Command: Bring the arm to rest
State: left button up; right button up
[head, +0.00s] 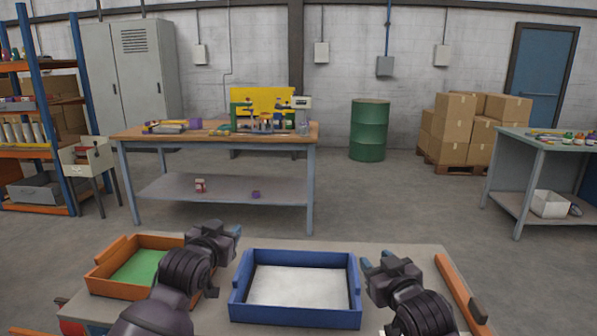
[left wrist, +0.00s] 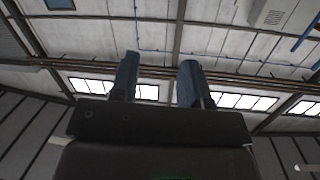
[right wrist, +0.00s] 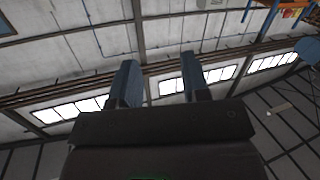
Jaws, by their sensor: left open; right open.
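My left gripper (head: 233,233) is raised above the front table, between the orange tray and the blue tray in the head view. Its two blue fingers are apart and empty in the left wrist view (left wrist: 160,80), with only the wall and roof behind them. My right gripper (head: 376,265) is just right of the blue tray in the head view. Its fingers are also apart and empty in the right wrist view (right wrist: 160,82). Neither gripper holds anything.
The orange tray (head: 112,290) has a green floor and is partly hidden by my left arm. The blue tray (head: 295,318) has a whitish inside. An orange bar (head: 460,288) lies at the table's right. A workbench (head: 215,138), green drum (head: 369,130) and cardboard boxes (head: 455,113) stand farther back.

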pick_arm(q)
jog(key=s+a+f+n+g+y, duration=0.1)
jog(key=s+a+f, duration=0.2)
jog(key=s+f, duration=0.7)
jog(key=s+a+f+n+g+y+p, duration=0.1)
jog(key=s+a+f, duration=0.3)
jog(key=s+f, duration=0.5)
jog(key=s+a+f+g+y+p, duration=0.1)
jog(key=s+a+f+g, duration=0.2)
jog(key=s+f, duration=0.7)
jog(key=s+a, duration=0.1)
jog(key=s, duration=1.2)
jog(key=shift+s+f+n, duration=0.25)
jog(key=shift+f+n, duration=0.05)
jog(key=shift+n, duration=0.1)
pick_arm(e)
jog(key=s+d+f+m+g+h, duration=0.1)
jog(key=s+d+f, duration=0.2)
jog(key=s+f, duration=0.5)
jog(key=s+d+f+m+g+h, duration=0.1)
jog(key=s+d+f, duration=0.3)
jog(key=s+f, duration=0.5)
jog(key=s+d+f+m+g+h, duration=0.1)
jog(key=s+d+f+g, duration=0.2)
jog(key=s+f, duration=0.5)
jog(key=s, duration=1.1)
jog(key=shift+d+f+h, duration=0.35)
jog(key=shift+d+h, duration=0.05)
jog(key=shift+s, duration=0.1)
